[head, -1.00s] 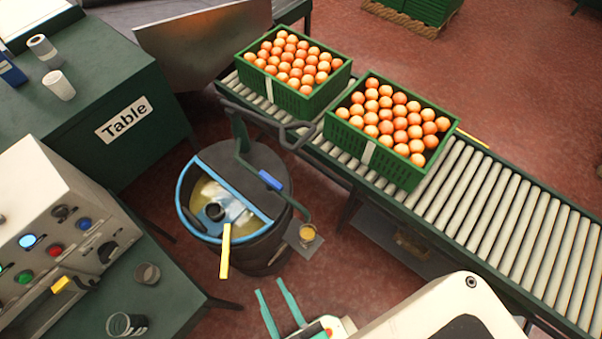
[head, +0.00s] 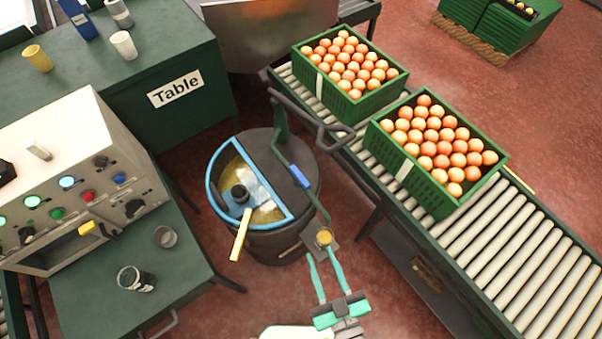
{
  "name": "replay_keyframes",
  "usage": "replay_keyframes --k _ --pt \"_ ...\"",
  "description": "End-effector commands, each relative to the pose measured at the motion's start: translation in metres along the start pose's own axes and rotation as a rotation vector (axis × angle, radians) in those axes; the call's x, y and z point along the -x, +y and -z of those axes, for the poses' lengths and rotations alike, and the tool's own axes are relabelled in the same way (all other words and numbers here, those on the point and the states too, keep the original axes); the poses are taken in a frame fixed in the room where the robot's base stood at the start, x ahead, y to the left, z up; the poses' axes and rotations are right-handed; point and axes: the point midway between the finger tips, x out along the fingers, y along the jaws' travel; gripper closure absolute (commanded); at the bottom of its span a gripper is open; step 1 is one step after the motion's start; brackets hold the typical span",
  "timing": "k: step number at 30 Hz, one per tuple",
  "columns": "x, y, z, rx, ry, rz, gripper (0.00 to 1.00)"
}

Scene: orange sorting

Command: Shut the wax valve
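The dark round wax drum (head: 268,240) stands on the floor at the centre, its pale wax showing inside a blue-rimmed opening. A dark bent pipe or lever with a blue sleeve (head: 300,177) runs over its lid to a round brass-coloured piece (head: 323,237) on a grey plate at the drum's lower right. I cannot tell which part is the wax valve. My gripper (head: 320,252), with two teal fingers, is open, its tips just below the brass piece in the picture. Whether they touch it is unclear. Nothing shows between the fingers.
The roller conveyor (head: 505,235), carrying two green crates of oranges, runs close on the right. A control panel (head: 75,190) and a green bench (head: 190,255) stand left. A table (head: 150,105) is behind.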

Motion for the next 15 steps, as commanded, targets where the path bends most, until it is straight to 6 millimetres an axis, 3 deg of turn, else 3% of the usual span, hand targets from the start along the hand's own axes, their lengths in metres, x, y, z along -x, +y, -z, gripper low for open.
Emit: replay_keyframes --k 6,15 --pt "-0.056 0.032 0.004 0.013 0.064 0.148 0.67" --pt "-0.120 0.050 0.024 -0.011 0.131 0.277 0.67"
